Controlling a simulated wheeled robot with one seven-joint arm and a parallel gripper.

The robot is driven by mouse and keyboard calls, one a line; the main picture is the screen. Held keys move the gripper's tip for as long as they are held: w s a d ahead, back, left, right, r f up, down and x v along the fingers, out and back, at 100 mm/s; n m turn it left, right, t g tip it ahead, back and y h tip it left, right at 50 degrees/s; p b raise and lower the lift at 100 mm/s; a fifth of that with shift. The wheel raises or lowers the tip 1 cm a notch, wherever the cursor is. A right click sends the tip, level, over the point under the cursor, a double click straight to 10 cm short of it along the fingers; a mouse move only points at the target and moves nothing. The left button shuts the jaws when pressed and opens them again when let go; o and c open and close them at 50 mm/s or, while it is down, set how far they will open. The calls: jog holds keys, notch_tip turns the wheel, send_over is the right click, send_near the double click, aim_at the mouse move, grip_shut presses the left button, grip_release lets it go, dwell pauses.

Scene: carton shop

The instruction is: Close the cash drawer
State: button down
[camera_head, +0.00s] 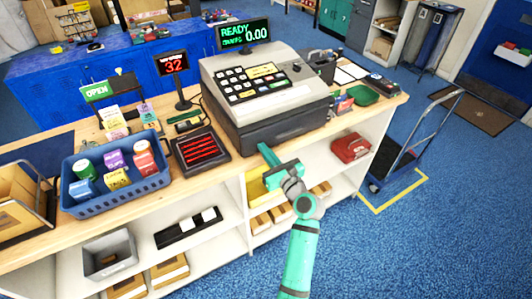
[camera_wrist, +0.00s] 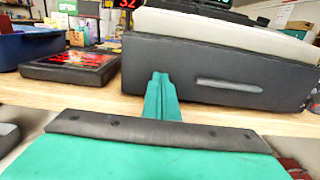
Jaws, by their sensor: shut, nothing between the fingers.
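The cash register (camera_head: 265,88) stands on the wooden counter, with its screen reading READY and 0.00. Its dark cash drawer (camera_head: 300,126) is at the base; the drawer front looks about flush with the body, and I see no open tray. The drawer front with its grey handle also shows in the wrist view (camera_wrist: 228,86). My gripper (camera_head: 265,150) is shut and empty, in front of the drawer's left part. In the wrist view its closed fingers (camera_wrist: 161,88) point at the drawer front, left of the handle. I cannot tell whether they touch it.
A dark tray with red slots (camera_head: 200,148) and a blue basket of jars (camera_head: 117,187) stand left on the counter. A green item (camera_head: 363,94) lies right of the register. Shelves below hold a red case (camera_head: 350,148) and boxes. A cart (camera_head: 412,150) stands right.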

jog(key=shift+w+a+r, duration=0.2)
jog(key=shift+a, duration=0.05)
jog(key=v, duration=1.5)
jog(key=s+f+n+h, duration=0.9)
jog(key=s+f+n, duration=0.1)
jog(key=s+f, duration=0.9)
jog(key=s+a+r+n, duration=0.1)
jog(key=s+r+n, duration=0.2)
jog(key=s+n, duration=0.3)
jog(key=s+a+r+n, duration=0.1)
jog(key=s+r+n, duration=0.2)
jog(key=s+n, duration=0.3)
jog(key=s+r+n+h, duration=0.1)
jog(key=s+r+n, duration=0.2)
jog(key=s+n, duration=0.4)
jog(key=s, duration=0.3)
jog(key=shift+a, duration=0.4)
jog(key=shift+r, duration=0.1)
